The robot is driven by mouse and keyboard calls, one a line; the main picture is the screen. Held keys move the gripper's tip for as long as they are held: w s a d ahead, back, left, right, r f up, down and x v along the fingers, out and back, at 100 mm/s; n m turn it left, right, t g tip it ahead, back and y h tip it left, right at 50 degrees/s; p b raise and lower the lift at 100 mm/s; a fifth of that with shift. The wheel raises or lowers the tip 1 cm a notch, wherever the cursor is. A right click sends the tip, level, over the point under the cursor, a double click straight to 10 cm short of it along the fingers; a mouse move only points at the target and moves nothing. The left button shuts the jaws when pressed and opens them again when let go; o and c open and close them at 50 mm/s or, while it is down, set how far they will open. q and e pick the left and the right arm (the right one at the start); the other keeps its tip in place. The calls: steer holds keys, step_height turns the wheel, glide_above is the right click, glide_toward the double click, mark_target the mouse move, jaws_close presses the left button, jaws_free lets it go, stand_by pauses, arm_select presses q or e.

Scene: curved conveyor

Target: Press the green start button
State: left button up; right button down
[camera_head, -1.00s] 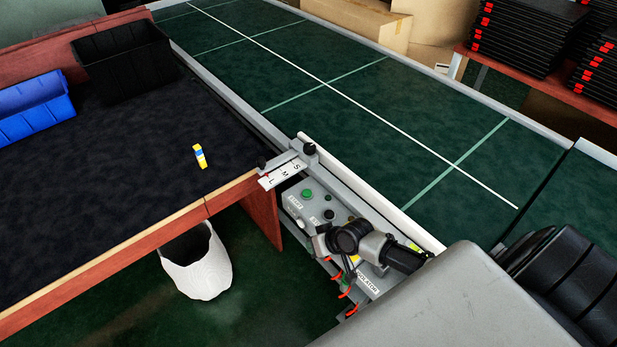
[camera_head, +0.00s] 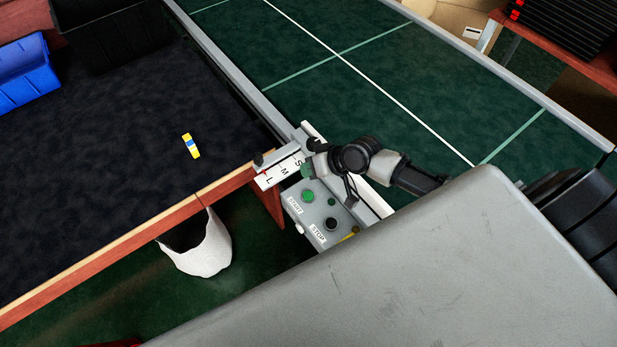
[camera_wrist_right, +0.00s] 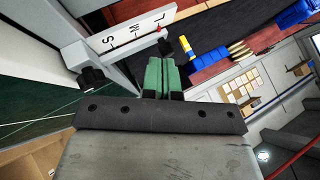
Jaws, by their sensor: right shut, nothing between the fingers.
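The green start button (camera_head: 308,196) is on the grey control box (camera_head: 322,212) beside the conveyor, above the START label. A black button (camera_head: 331,224) sits by the STOP label. My right gripper (camera_head: 308,171) is shut and empty, just beyond the start button near the S-M-L scale plate (camera_head: 280,172). It appears apart from the button, though the exact height is unclear. In the right wrist view its green fingertips (camera_wrist_right: 163,76) are together; the start button is not visible there. My left gripper is not in view.
The dark table (camera_head: 110,150) at left holds a yellow-and-blue block (camera_head: 191,145), a blue bin (camera_head: 25,75) and a black bin (camera_head: 120,30). A white bin (camera_head: 205,247) stands below the table edge.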

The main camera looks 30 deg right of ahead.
step_height(320, 180, down, 4)
steer(key=b, duration=0.3)
steer(key=shift+w+d+r, duration=0.1)
steer(key=shift+r, duration=0.15)
steer(key=b, duration=0.5)
glide_above(310, 194)
step_height(310, 194, down, 5)
steer(key=shift+w+r, duration=0.1)
steer(key=shift+r, duration=0.1)
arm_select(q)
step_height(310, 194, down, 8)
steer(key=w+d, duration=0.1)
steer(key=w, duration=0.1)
arm_select(e)
steer(key=shift+f, duration=0.45)
arm_select(q)
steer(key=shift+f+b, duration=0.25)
steer(key=shift+b, duration=0.05)
arm_select(e)
steer(key=shift+f, duration=0.45)
